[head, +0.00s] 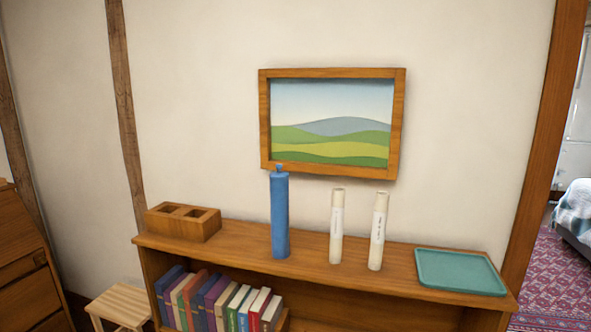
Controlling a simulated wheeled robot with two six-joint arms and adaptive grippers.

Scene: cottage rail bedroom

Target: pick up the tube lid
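A tall blue tube (280,218) stands upright on top of the wooden shelf (233,254). A blue lid (280,170) with a small knob sits on the tube's top end, in front of the lower edge of the framed picture. Neither of my grippers shows in the head view, so nothing is seen touching the tube or its lid.
Two white cylinders (336,228) (378,232) stand right of the tube. A wooden block with square openings (182,228) is at the shelf's left, a teal tray (440,283) at its right. A landscape picture (265,122) hangs behind.

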